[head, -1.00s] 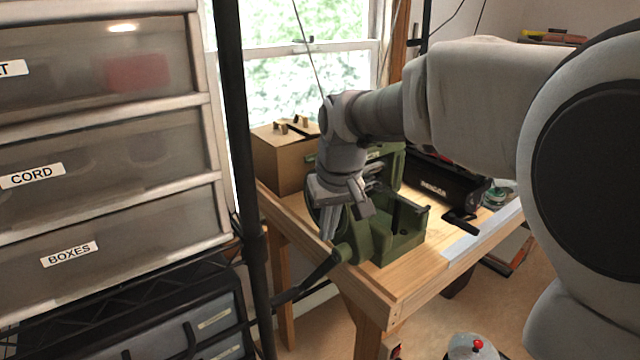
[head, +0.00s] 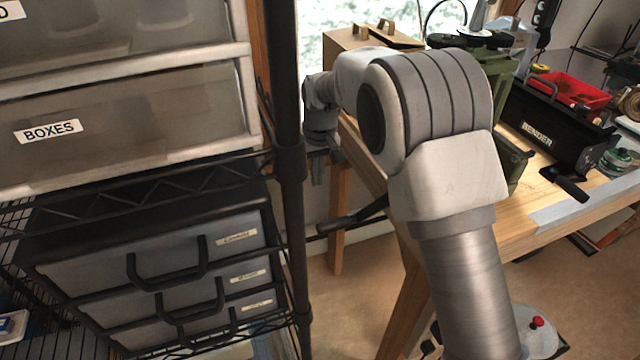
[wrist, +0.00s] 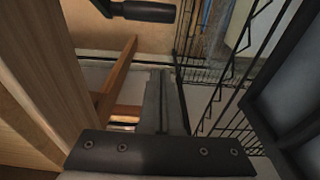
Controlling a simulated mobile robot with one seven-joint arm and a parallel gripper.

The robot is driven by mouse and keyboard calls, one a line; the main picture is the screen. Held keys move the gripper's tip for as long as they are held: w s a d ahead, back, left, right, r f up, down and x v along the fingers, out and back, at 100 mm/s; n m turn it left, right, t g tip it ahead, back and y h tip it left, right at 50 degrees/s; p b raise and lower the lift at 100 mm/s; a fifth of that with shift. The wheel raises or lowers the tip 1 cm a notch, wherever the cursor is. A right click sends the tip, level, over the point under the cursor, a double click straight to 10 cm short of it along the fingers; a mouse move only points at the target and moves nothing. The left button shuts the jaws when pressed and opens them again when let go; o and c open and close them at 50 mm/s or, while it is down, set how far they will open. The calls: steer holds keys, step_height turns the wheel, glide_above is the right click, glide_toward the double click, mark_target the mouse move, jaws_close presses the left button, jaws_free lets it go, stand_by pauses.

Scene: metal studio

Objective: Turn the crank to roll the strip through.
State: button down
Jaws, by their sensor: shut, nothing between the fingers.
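The crank's black handle (head: 350,219) sticks out left past the bench edge in the head view. The green rolling machine (head: 516,160) on the bench is mostly hidden behind my arm. My gripper (head: 318,175) points down beside the bench's left side, above and left of the handle and apart from it. It is shut and empty. In the wrist view my shut fingers (wrist: 162,95) hang over the gap beside the bench, and the black handle (wrist: 140,10) shows at the top edge, clear of them. I cannot make out the strip in the rollers.
A black shelf post (head: 291,180) stands close left of my gripper. A black bender (head: 550,135) and a red tray (head: 572,90) stand on the bench's right. The wooden bench (head: 530,200) has a bare front strip.

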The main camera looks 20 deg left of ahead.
step_height(320, 180, down, 9)
steer(key=s+d+b, duration=0.1)
steer(key=s+b, duration=0.1)
steer(key=b, duration=0.1)
steer(key=shift+d+f, duration=0.15)
steer(key=shift+d, duration=0.15)
steer(key=shift+s, duration=0.1)
